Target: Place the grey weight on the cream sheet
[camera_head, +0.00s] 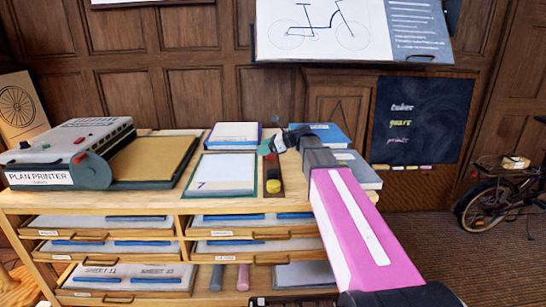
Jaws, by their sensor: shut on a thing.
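My gripper (280,144) is small in the head view, above the dark narrow tray on the cabinet top. Its jaws are shut on a small dark grey-green thing (264,149), which seems to be the grey weight; its shape is hard to make out. A pale sheet marked 7 (222,174) lies on a green-edged board just left of the tray. Another pale sheet (236,131) lies behind it on a blue-edged board. I cannot tell by colour which is the cream sheet. The held thing is near the right edges of both boards.
The dark tray (272,176) holds a yellow piece (273,186) and a red piece. A plan printer (70,152) stands at the left. Blue (328,131) and grey (359,166) boards lie at the right, partly behind my arm. A tilted drawing board (345,30) hangs above.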

